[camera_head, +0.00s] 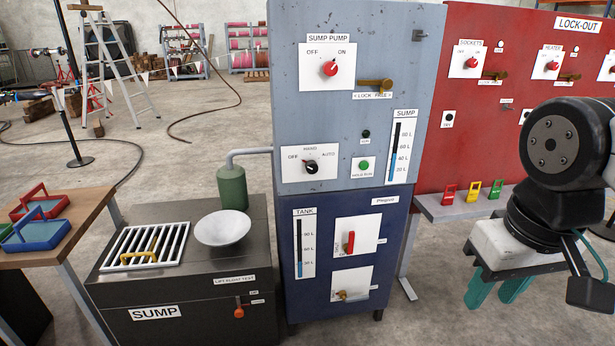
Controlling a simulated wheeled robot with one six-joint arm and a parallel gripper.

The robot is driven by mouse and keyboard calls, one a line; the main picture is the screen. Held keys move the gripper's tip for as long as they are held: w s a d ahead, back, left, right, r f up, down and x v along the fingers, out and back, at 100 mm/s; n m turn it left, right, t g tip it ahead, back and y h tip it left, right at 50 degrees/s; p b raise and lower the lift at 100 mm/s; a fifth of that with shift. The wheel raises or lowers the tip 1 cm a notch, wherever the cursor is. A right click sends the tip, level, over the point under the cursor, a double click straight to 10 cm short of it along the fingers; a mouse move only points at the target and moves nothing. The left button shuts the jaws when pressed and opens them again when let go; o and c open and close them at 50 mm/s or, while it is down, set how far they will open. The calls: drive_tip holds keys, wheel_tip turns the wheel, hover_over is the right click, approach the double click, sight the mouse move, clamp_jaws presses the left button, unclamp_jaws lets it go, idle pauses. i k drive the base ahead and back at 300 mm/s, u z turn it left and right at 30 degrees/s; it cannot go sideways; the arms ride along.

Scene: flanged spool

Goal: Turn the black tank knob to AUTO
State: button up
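The black knob (310,166) sits on a white plate on the lower part of the grey-blue panel (290,100). The plate carries the words OFF at left, HAND at top and AUTO at right. The knob's small mark seems to lie at its upper left, towards OFF, but it is too small to be sure. Black links of my own arm show at the right, well apart from the knob and in front of the red panel.
The sump pump switch (330,69) with a red knob is above. A green button (364,166) is right of the black knob. Below left stand a dark sump box (190,290), a white bowl (223,229) and a green cylinder (232,187) with a grey pipe.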

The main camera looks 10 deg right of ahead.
sight(311, 167)
drive_tip(key=u, duration=0.6)
drive_tip(key=i, duration=0.75)
drive_tip(key=z, duration=1.5)
